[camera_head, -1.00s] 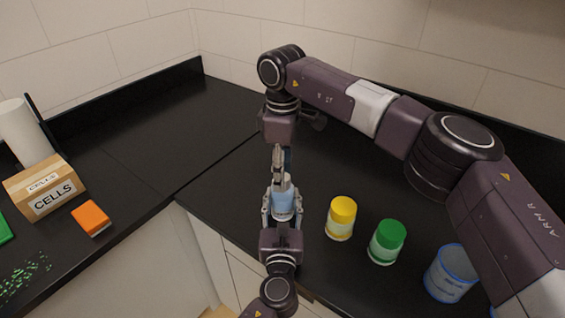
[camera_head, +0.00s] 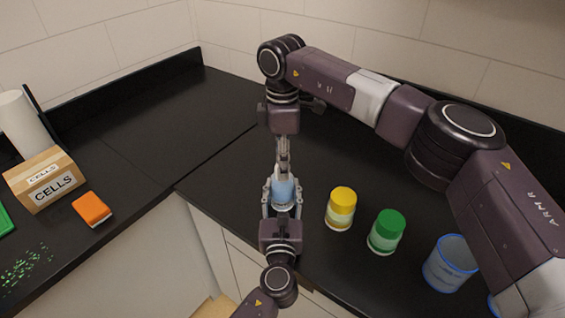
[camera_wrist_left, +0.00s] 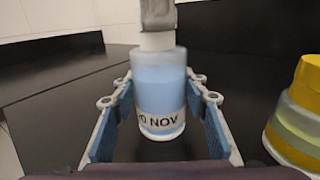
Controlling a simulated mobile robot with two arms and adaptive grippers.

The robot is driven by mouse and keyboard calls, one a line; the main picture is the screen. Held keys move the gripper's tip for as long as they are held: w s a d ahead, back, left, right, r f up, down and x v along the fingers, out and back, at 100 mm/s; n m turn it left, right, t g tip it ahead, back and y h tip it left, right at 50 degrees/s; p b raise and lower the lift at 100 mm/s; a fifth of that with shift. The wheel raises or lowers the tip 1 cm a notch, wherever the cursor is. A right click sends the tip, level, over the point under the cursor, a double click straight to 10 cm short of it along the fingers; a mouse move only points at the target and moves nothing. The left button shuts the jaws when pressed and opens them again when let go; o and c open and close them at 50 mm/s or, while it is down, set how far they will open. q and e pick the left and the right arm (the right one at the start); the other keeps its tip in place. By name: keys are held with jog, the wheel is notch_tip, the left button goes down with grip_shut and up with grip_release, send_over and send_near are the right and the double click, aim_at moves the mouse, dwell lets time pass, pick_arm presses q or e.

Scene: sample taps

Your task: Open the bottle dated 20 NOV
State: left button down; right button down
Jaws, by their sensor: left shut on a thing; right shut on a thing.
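A light blue bottle (camera_head: 283,191) stands upright between the fingers of my left gripper (camera_head: 282,198). It also shows in the left wrist view (camera_wrist_left: 158,88), with a white label whose readable part is "0 NOV". My left gripper is shut on the bottle's body; its blue-padded fingers (camera_wrist_left: 155,100) flank it. My right gripper (camera_head: 283,165) comes down from above and is shut on the bottle's top. A white part (camera_wrist_left: 157,41) shows just under its fingers, at the bottle's neck. The fingers hide the upper cap, so I cannot tell whether it is loose.
A yellow-capped bottle (camera_head: 341,208) and a green-capped bottle (camera_head: 386,232) stand to the right. A blue-rimmed beaker (camera_head: 450,264) is farther right. On the left counter are a CELLS box (camera_head: 45,180) and an orange block (camera_head: 92,209). The back counter is clear.

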jog(key=n, duration=0.5)
jog(key=shift+n, duration=0.4)
jog(key=n, duration=0.3)
jog(key=shift+r+n, duration=0.1)
jog(key=shift+n, duration=0.2)
jog(key=n, duration=0.3)
jog(key=shift+n, duration=0.4)
jog(key=n, duration=0.3)
jog(key=shift+n, duration=0.4)
jog(key=n, duration=1.2)
jog(key=shift+n, duration=0.4)
jog(key=n, duration=0.3)
jog(key=shift+n, duration=0.4)
jog(key=n, duration=1.7)
